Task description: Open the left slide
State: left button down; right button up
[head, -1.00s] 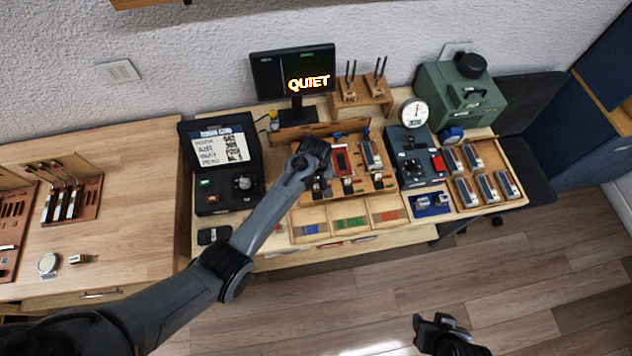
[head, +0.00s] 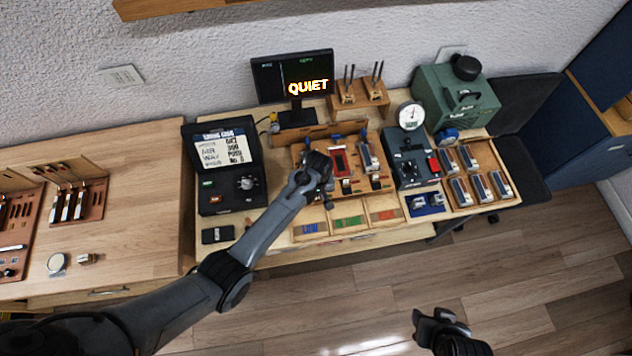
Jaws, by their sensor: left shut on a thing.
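My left gripper (head: 324,192) is over the left part of the wooden action board (head: 349,192) on the workbench. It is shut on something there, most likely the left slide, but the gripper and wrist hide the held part. To its right on the board are a red-framed slot piece (head: 339,161) and a silver-grey block (head: 368,158). My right gripper (head: 437,322) is low in the view over the floor, away from the bench. Its finger state is too unclear to tell.
A black case with a label screen (head: 226,150) stands left of the board. A grey control box (head: 413,160) stands right of it. Coloured trays (head: 347,221) line the front edge. A monitor (head: 292,76) reading "QUIET" stands behind.

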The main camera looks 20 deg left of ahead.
pick_arm(q)
jog(key=shift+d+r, duration=0.1)
jog(key=shift+d, duration=0.05)
jog(key=c, duration=1)
grip_release()
jog(key=shift+s, duration=0.2)
jog(key=shift+r, duration=0.3)
notch_tip(320, 180, up, 10)
